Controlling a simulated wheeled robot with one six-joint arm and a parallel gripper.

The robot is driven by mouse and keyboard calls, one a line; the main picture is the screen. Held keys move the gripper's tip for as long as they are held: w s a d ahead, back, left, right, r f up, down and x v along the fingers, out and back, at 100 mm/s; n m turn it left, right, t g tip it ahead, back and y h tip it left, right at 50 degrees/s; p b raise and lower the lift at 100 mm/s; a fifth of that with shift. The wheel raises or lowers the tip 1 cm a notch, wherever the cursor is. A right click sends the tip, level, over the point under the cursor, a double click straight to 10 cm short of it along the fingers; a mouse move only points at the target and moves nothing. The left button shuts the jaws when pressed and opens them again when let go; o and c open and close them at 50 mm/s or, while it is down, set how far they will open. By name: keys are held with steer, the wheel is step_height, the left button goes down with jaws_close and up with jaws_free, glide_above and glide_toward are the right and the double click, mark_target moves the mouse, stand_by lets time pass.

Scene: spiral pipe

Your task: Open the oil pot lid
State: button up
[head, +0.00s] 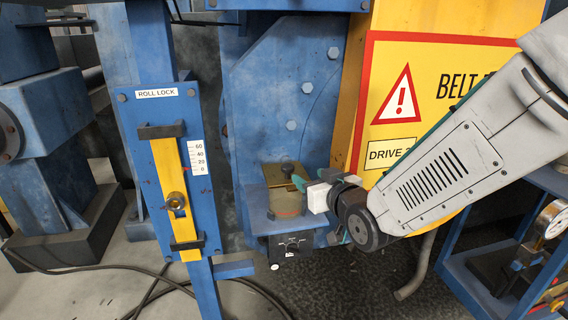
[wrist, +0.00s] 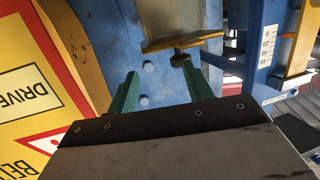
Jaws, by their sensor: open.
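The oil pot (head: 288,203) is a small brownish-brass cup on a blue shelf in the middle of the head view. Its lid (head: 275,175) has a brassy top with a dark knob (head: 287,167). In the wrist view, which is upside down, the brass rim (wrist: 182,42) and the knob (wrist: 180,60) show at the top centre. My gripper (head: 302,178) is at the pot's right side, near the lid. In the wrist view its green fingers (wrist: 162,85) are spread, with nothing between them. I cannot tell whether a finger touches the lid.
The blue shelf (head: 257,222) has a black box (head: 290,247) below it. A blue bolted plate (head: 285,100) stands behind. A yellow guard with a warning sign (head: 400,100) is at the right. The roll lock post (head: 165,150) stands to the left. A gauge stand (head: 550,218) is at far right.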

mark_target(285, 164)
steer(key=a+t+y, duration=0.1)
steer(key=a, duration=0.2)
steer(key=shift+r+n, duration=0.1)
steer(key=shift+n, duration=0.2)
steer(key=shift+y, duration=0.3)
steer(key=x, duration=0.7)
steer(key=shift+w+r, duration=0.15)
steer(key=shift+w, duration=0.2)
steer(key=shift+c, duration=0.3)
steer(key=shift+a, duration=0.1)
jaws_close()
